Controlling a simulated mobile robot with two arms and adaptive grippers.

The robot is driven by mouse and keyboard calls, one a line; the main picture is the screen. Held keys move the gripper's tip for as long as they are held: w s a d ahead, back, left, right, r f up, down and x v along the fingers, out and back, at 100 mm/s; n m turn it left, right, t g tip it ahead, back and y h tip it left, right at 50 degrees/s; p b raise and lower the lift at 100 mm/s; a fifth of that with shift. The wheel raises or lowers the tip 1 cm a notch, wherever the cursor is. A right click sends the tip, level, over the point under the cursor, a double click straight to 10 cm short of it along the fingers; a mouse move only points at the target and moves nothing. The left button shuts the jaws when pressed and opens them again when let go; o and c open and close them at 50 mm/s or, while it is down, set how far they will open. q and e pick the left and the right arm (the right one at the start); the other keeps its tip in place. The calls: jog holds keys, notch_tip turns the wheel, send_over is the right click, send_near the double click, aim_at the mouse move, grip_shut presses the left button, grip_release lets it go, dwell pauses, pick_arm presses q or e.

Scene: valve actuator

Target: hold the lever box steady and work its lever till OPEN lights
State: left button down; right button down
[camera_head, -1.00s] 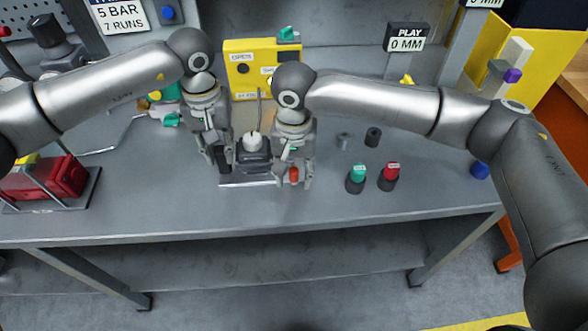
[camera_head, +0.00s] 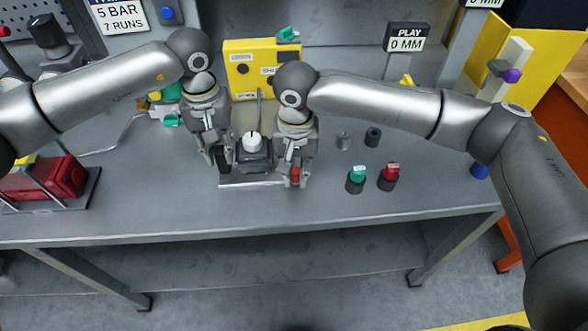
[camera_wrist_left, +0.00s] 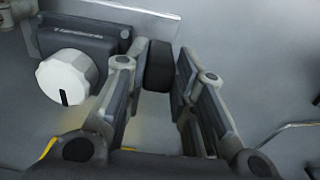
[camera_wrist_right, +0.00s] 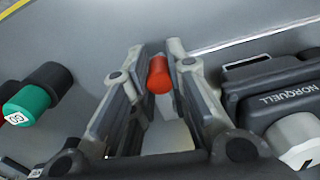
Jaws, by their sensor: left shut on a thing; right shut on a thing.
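The lever box (camera_head: 253,158) is a dark block with a white round knob (camera_head: 252,141) on top, on a plate between my grippers. It shows in the left wrist view (camera_wrist_left: 85,42) and, with NORQUELL lettering, in the right wrist view (camera_wrist_right: 290,101). My left gripper (camera_head: 222,168) is shut on a black grip (camera_wrist_left: 159,66) at the box's left side. My right gripper (camera_head: 295,182) is shut on the red lever end (camera_wrist_right: 159,75) at its right side. The yellow panel (camera_head: 236,85) behind has an OPEN label; the round lamp (camera_head: 243,69) below it looks dark.
A red box in a rack (camera_head: 62,178) is at the left. The bench front (camera_head: 330,215) is clear.

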jog(key=n, duration=0.1)
jog(key=d+n, duration=0.1)
jog(key=n, duration=0.1)
jog(key=shift+w+d, duration=0.1)
jog(key=shift+d, duration=0.2)
jog(key=d+n, duration=0.1)
jog(key=w+n, duration=0.1)
jog(key=n, duration=0.1)
jog(key=shift+d+n, duration=0.3)
jog(key=shift+d, duration=0.1)
jog(key=n, duration=0.1)
jog(key=w+d+n, duration=0.1)
jog(key=n, duration=0.1)
jog(key=shift+w+d, duration=0.15)
jog(key=shift+w, duration=0.15)
jog(key=shift+w+d+n, duration=0.25)
jog(key=shift+w+n, duration=0.25)
jog(key=shift+n, duration=0.55)
jog(key=shift+w+d+n, duration=0.2)
jog(key=shift+w+n, duration=0.25)
jog(key=shift+n, duration=0.6)
jog(key=shift+w, duration=0.1)
jog(key=c, duration=1.3)
grip_release()
jog(key=shift+c, duration=0.2)
